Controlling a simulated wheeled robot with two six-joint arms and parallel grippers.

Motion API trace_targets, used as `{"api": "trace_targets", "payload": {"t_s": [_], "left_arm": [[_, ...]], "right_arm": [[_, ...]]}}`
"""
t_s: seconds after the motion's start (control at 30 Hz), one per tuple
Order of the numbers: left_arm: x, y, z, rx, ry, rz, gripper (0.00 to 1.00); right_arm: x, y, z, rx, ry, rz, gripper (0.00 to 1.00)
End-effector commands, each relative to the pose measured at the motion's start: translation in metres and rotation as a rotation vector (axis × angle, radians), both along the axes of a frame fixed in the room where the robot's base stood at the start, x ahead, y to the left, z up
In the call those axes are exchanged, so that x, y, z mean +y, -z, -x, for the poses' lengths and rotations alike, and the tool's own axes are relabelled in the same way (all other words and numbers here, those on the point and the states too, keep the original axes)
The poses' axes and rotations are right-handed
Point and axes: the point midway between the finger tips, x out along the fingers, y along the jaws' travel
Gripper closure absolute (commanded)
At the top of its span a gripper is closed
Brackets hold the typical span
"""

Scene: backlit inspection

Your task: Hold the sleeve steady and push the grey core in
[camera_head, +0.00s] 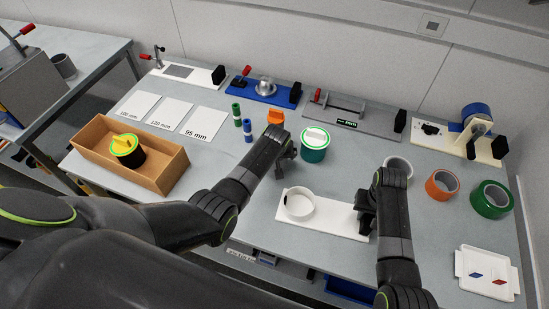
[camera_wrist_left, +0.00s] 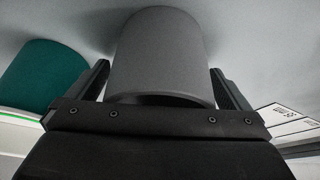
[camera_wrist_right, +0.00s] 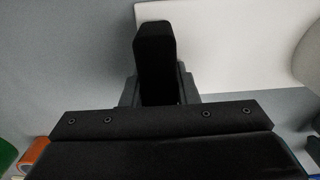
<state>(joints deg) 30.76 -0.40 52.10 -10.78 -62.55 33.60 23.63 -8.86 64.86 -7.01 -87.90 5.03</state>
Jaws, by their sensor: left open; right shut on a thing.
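The grey core (camera_wrist_left: 160,55) stands between the two spread fingers of my left gripper in the left wrist view. In the head view my left gripper (camera_head: 284,150) hides most of that spot; an orange knob (camera_head: 275,117) shows just behind it, and I cannot tell whether it belongs to the core. A white ring (camera_head: 299,204), apparently the sleeve, stands on a white plate (camera_head: 335,217). My right gripper (camera_head: 366,213) is shut on a black block (camera_wrist_right: 154,60) at the plate's right end. The ring is empty as far as I see.
A cardboard box (camera_head: 165,178) holds a black cylinder. Pale, orange and green rings (camera_head: 441,184) lie at right. Fixtures line the back.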

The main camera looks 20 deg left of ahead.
Motion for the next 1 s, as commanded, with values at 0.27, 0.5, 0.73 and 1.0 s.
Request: {"api": "trace_targets", "payload": {"t_s": [0.27,0.5,0.73,1.0], "left_arm": [[0.0,0.0,0.0,0.0,0.0,0.0,0.18],[0.0,0.0,0.0,0.0,0.0,0.0,0.5],[0.0,-0.002,0.0,0.0,0.0,0.0,0.5],[0.0,-0.03,-0.001,-0.004,0.0,0.001,0.5]], "right_arm": [[0.0,0.002,0.001,0.004,0.0,0.0,1.0],[0.0,0.002,0.001,0.004,0.0,0.0,1.0],[0.0,0.002,0.001,0.004,0.0,0.0,1.0],[0.0,0.002,0.001,0.004,0.001,0.0,1.0]]}}
